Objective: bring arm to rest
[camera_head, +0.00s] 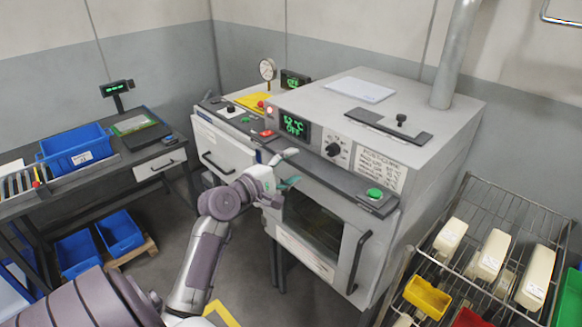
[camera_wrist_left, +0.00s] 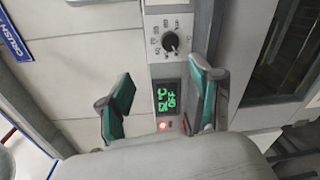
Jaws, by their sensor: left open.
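My left arm (camera_head: 205,255) reaches up from the bottom of the head view. Its gripper (camera_head: 290,168) is open and empty in front of the grey oven (camera_head: 430,150), near the front ledge with the buttons. In the left wrist view the two green-padded fingers (camera_wrist_left: 160,103) stand apart with nothing between them. Behind them show the oven's dial (camera_wrist_left: 171,41) and green display (camera_wrist_left: 169,97), which reads 52 °C OFF. I cannot tell whether the gripper touches the ledge. My right gripper is in neither view.
A wire rack (camera_head: 500,215) with cream blocks and coloured bins stands right of the oven. A desk (camera_head: 125,165) with a blue bin (camera_head: 75,146) is at left. The oven's door handle (camera_head: 358,262) juts forward.

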